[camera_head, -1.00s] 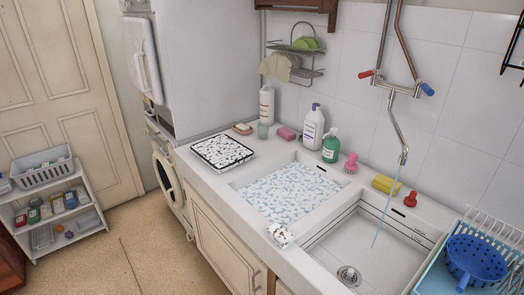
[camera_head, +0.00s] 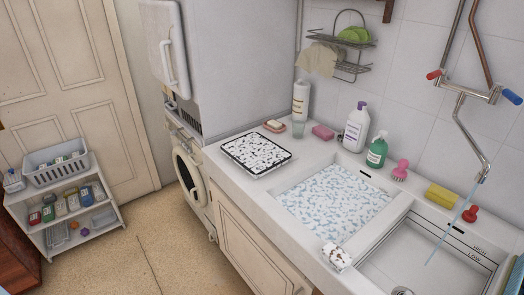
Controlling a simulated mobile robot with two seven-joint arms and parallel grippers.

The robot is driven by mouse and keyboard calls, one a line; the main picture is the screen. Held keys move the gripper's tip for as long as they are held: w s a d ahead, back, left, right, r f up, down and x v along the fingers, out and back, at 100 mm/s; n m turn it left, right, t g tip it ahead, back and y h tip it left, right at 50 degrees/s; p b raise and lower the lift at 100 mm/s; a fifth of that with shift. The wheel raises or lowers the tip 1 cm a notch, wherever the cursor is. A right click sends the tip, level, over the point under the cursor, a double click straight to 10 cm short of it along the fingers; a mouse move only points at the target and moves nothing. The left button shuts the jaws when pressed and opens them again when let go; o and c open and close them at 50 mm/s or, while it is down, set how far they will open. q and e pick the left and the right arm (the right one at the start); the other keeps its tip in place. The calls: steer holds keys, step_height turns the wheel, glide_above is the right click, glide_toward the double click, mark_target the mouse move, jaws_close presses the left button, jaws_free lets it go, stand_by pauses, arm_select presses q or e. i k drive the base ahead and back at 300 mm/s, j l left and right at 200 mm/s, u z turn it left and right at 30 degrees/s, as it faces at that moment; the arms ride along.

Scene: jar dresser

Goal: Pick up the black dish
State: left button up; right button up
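A black-rimmed rectangular dish (camera_head: 284,167), its inside mottled black and white as if covered in foam, lies flat on the white counter left of the sink. It is the only black dish that I can make out. It sits between the sink basin and the tall white appliance. Neither of my grippers shows in the head view.
The left sink basin (camera_head: 334,203) holds foamy water; the right basin (camera_head: 405,264) sits under a running tap (camera_head: 472,152). Bottles (camera_head: 355,127), sponges and a soap dish line the back wall. A white shelf cart (camera_head: 102,212) stands left; floor between is clear.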

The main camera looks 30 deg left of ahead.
mark_target(245, 166)
steer(key=i+j+z, duration=0.1)
steer(key=j+z, duration=0.15)
steer(key=j, duration=0.85)
steer(key=j+z, duration=0.1)
steer(key=j, duration=1.95)
steer(key=i, duration=0.1)
